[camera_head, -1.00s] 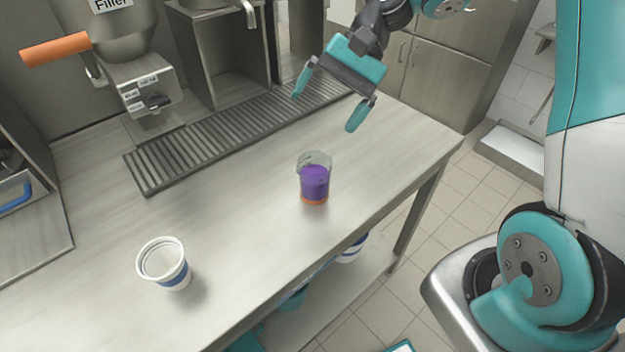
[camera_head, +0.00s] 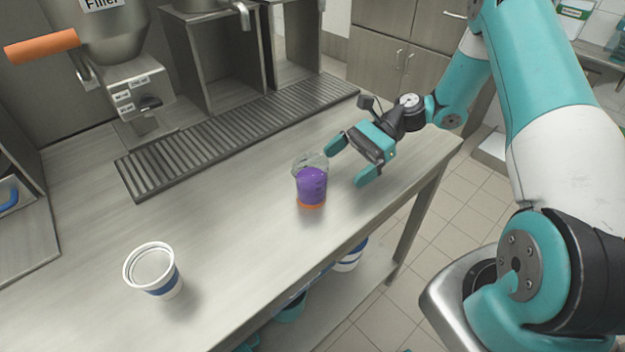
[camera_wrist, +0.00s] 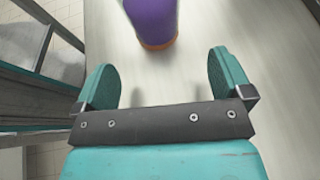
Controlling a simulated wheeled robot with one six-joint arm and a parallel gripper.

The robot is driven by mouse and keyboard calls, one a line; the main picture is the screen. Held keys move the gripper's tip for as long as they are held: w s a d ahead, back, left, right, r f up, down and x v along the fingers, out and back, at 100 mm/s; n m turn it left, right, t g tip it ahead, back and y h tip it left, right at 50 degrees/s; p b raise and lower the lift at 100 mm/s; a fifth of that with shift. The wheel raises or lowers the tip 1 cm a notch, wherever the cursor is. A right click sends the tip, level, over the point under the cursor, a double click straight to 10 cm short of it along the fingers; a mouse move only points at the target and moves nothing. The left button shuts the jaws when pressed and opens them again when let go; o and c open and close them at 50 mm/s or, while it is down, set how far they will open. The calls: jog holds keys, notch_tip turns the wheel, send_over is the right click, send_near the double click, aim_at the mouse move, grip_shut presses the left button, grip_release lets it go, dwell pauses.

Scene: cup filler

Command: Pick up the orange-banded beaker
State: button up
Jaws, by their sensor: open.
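The orange-banded beaker (camera_head: 311,186) is clear glass with purple contents and an orange band at its base. It stands upright on the steel counter (camera_head: 232,212). My gripper (camera_head: 348,160) is open and empty to the right of the beaker, its fingers pointing toward it. In the wrist view the beaker (camera_wrist: 153,20) shows at the top, ahead of the open fingers (camera_wrist: 168,82) and apart from them. Its upper part is cut off there.
A white cup with a blue band (camera_head: 153,270) stands at the front left of the counter. A slotted drain grate (camera_head: 235,125) runs along the back, below a filler machine with an orange handle (camera_head: 42,44). The counter around the beaker is clear.

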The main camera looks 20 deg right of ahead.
aim_at(316, 183)
jog(key=x, duration=0.3)
jog(key=a, duration=0.2)
jog(key=s+a+p, duration=0.1)
jog(key=a, duration=0.1)
jog(key=shift+a+f, duration=0.15)
jog(key=shift+a, duration=0.05)
jog(key=shift+s+a+f, duration=0.1)
jog(key=shift+a+f, duration=0.15)
jog(key=shift+a, duration=0.15)
jog(key=c, duration=1.1)
jog(key=shift+r, duration=0.1)
jog(key=shift+r+p, duration=3.05)
jog(key=shift+r, duration=10.9)
